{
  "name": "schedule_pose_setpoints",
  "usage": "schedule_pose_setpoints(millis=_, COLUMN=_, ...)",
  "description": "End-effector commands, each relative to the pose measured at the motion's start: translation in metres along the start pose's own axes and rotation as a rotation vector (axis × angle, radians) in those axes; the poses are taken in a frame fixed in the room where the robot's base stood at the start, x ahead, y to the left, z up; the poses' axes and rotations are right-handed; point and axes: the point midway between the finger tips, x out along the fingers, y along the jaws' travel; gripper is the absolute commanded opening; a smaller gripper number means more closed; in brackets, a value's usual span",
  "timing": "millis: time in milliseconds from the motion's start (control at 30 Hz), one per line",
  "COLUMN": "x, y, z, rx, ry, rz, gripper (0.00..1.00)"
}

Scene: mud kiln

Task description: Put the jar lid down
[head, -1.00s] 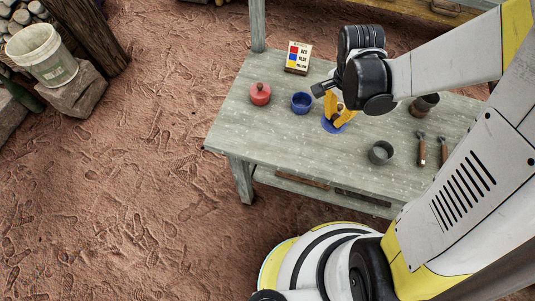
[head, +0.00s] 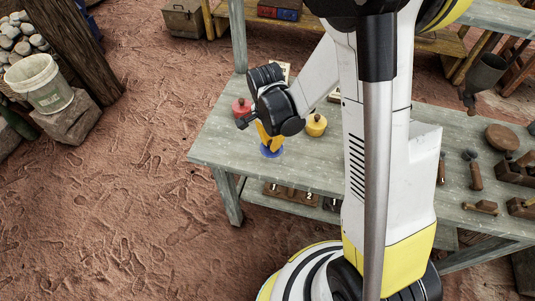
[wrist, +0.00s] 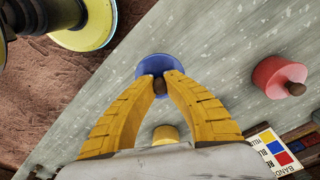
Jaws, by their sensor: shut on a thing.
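The blue jar lid (head: 271,151) is under my gripper (head: 269,141) at the left front part of the grey table. In the wrist view my gripper (wrist: 163,82) has its yellow fingers shut on the lid's brown knob (wrist: 159,86). The lid's blue disc (wrist: 150,66) lies flat against the view of the tabletop. I cannot tell whether it touches the wood. The open blue pot is not visible now.
A red lidded jar (head: 242,108) stands behind the lid and a yellow jar (head: 316,125) to its right. The table (head: 208,150) is bare left of the lid. Tools lie at right.

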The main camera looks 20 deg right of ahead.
Motion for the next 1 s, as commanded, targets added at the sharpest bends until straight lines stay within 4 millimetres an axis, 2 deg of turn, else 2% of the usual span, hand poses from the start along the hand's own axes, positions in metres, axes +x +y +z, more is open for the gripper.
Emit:
schedule_pose_setpoints(millis=100, x=0.006, y=-0.009, z=0.005, rx=-0.002, ry=0.000, rz=0.000, gripper=0.00)
schedule_pose_setpoints(millis=233, x=0.015, y=-0.010, z=0.007, rx=0.000, ry=0.000, rz=0.000, gripper=0.00)
schedule_pose_setpoints(millis=433, x=0.046, y=-0.010, z=0.009, rx=0.000, ry=0.000, rz=0.000, gripper=0.00)
schedule_pose_setpoints(millis=833, x=0.050, y=-0.009, z=0.009, rx=0.000, ry=0.000, rz=0.000, gripper=0.00)
schedule_pose_setpoints(millis=867, x=0.049, y=-0.009, z=0.009, rx=0.000, ry=0.000, rz=0.000, gripper=0.20)
schedule_pose_setpoints(millis=900, x=0.049, y=-0.009, z=0.009, rx=0.000, ry=0.000, rz=0.000, gripper=0.30)
schedule_pose_setpoints(millis=1000, x=0.048, y=-0.009, z=0.009, rx=0.000, ry=0.000, rz=0.000, gripper=0.30)
